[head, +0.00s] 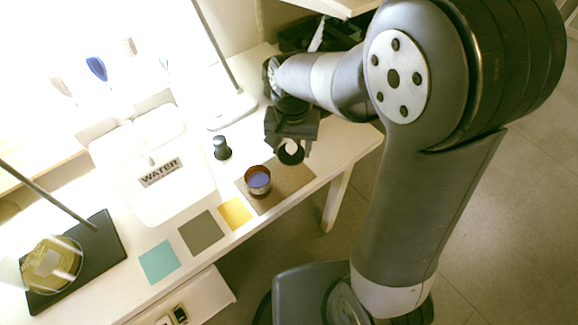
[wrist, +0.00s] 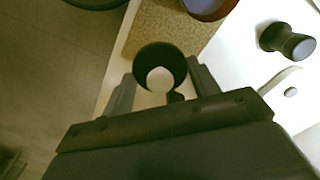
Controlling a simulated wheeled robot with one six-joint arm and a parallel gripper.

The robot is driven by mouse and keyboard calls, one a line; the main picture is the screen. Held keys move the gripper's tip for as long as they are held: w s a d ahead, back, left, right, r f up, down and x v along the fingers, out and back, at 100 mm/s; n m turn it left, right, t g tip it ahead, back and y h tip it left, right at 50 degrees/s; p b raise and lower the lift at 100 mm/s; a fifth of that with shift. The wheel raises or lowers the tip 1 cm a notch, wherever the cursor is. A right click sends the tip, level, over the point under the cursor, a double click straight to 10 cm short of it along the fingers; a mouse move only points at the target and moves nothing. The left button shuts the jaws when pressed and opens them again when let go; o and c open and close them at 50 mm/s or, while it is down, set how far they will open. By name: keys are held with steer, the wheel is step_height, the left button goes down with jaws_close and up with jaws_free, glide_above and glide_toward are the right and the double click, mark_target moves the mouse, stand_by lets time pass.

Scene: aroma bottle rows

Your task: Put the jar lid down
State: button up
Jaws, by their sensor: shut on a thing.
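The jar lid (head: 291,153) is a dark round piece with a pale centre. My gripper (head: 288,142) is shut on it and holds it near the right end of the brown mat (head: 287,183); I cannot tell how high. In the wrist view the lid (wrist: 160,54) sits between the fingers of my gripper (wrist: 162,88), with the mat (wrist: 165,24) behind it. The open amber jar (head: 258,186) with purple contents stands on the mat's left part, apart from the lid. Its edge also shows in the wrist view (wrist: 208,10).
A small dark bottle (head: 221,148) stands behind the jar; it also shows in the wrist view (wrist: 287,41). Yellow (head: 235,213), grey (head: 202,233) and teal (head: 159,262) squares lie to the left. A white basin (head: 190,190) marked WATER is behind them. The table's front edge is close.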

mark_target(291, 171)
steer(key=shift+f+b, duration=0.35)
steer(key=shift+f, duration=3.05)
steer(key=shift+f, duration=0.1)
steer(key=shift+f, duration=0.15)
steer(key=o, duration=1)
step_height(291, 171, up, 12)
steer(key=shift+r+p, duration=0.25)
steer(key=shift+p, duration=0.65)
